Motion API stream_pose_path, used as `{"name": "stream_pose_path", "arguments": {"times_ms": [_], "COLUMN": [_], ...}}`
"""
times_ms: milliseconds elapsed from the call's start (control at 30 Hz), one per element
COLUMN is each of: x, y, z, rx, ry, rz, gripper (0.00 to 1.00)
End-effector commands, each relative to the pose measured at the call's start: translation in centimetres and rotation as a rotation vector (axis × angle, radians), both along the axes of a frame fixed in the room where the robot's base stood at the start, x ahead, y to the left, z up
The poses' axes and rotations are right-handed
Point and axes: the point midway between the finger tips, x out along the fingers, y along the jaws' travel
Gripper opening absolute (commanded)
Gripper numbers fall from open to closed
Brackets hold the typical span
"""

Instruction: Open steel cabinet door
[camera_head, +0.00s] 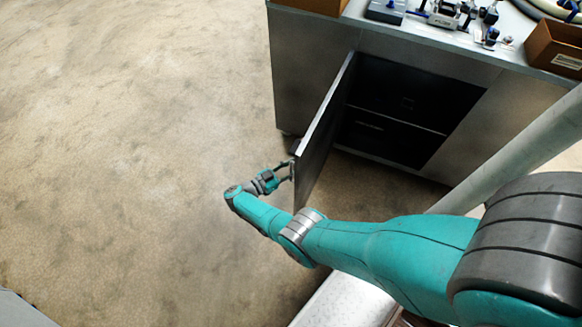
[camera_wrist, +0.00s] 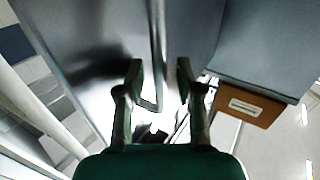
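The steel cabinet door (camera_head: 326,134) stands swung well out from the steel cabinet (camera_head: 306,62), showing the dark interior (camera_head: 400,105). My gripper (camera_head: 287,170) is at the door's outer face, near its free edge. In the wrist view the door (camera_wrist: 90,55) fills the left and middle. The two fingers of my gripper (camera_wrist: 159,75) are apart there, with a thin metal handle (camera_wrist: 158,95) showing between them. Neither finger is clearly closed on the handle. Whether a finger touches it, I cannot tell.
The cabinet's worktop (camera_head: 430,35) carries small metal fittings (camera_head: 450,14) and a brown box (camera_head: 556,47). A round pale post (camera_head: 520,150) stands at the right. The mottled floor (camera_head: 130,150) left of the door is clear.

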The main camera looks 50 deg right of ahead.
Motion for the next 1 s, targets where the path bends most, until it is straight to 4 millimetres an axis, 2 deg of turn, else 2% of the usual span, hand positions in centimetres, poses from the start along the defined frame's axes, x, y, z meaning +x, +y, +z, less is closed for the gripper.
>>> {"name": "stream_pose_path", "arguments": {"times_ms": [333,667,1000], "x": [0.2,1.6,1.9], "y": [0.6,5.3,7.1], "z": [0.0,0.1,0.1], "rx": [0.0,0.001,0.0], "ry": [-0.001,0.002,0.0], "rz": [0.002,0.002,0.001], "gripper": [0.37,0.37,0.37]}}
